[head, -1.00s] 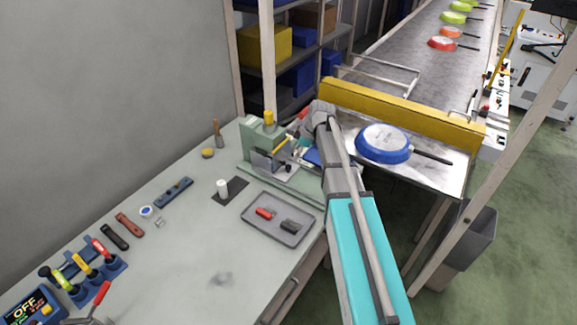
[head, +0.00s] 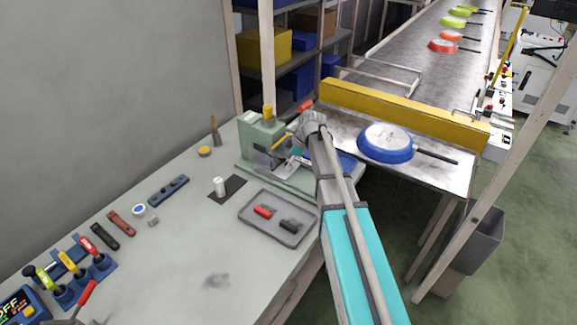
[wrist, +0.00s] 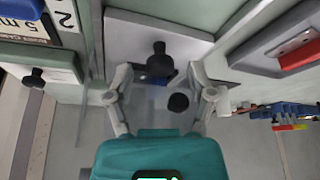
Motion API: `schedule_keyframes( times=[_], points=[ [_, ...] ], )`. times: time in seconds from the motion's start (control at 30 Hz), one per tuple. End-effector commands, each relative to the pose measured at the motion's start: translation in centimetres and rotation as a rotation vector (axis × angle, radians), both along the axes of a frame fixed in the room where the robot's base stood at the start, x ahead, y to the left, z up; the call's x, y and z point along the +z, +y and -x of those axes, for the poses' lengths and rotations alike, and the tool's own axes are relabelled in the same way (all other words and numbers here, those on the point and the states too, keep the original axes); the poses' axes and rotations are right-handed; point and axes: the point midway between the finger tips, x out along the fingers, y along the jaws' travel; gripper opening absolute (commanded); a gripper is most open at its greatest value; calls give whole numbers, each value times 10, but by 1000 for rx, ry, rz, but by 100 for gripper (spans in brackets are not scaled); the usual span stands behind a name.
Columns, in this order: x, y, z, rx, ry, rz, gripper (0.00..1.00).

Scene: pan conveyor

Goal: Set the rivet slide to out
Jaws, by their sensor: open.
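The green press (head: 258,145) stands at the back right of the bench. My gripper (wrist: 162,88) is at its front, largely hidden behind my arm in the head view. In the wrist view the jaws are apart, on either side of a black knob (wrist: 159,58) in front of a grey plate (wrist: 150,30), which looks like a slide. I cannot tell if a finger touches it. A second dark round knob (wrist: 178,102) shows between the fingers, and another black knob (wrist: 36,78) is on a green block at left. The slide's position cannot be told.
A grey tray (head: 250,225) with red and black pieces lies in front of the press. A white cylinder (head: 220,187) stands on a dark mat. A blue pan (head: 386,143) sits at the conveyor's end, right of my arm. In the wrist view a red-handled part (wrist: 300,55) is at right.

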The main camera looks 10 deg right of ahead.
Motion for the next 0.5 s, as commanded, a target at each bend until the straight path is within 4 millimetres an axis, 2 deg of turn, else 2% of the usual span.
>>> schedule_keyframes(
  times=[0.43, 0.5],
  points=[
    [-3, 1, -1, 0, 0, 0, 70],
    [-3, 1, -1, 0, 0, 0, 57]
  ],
)
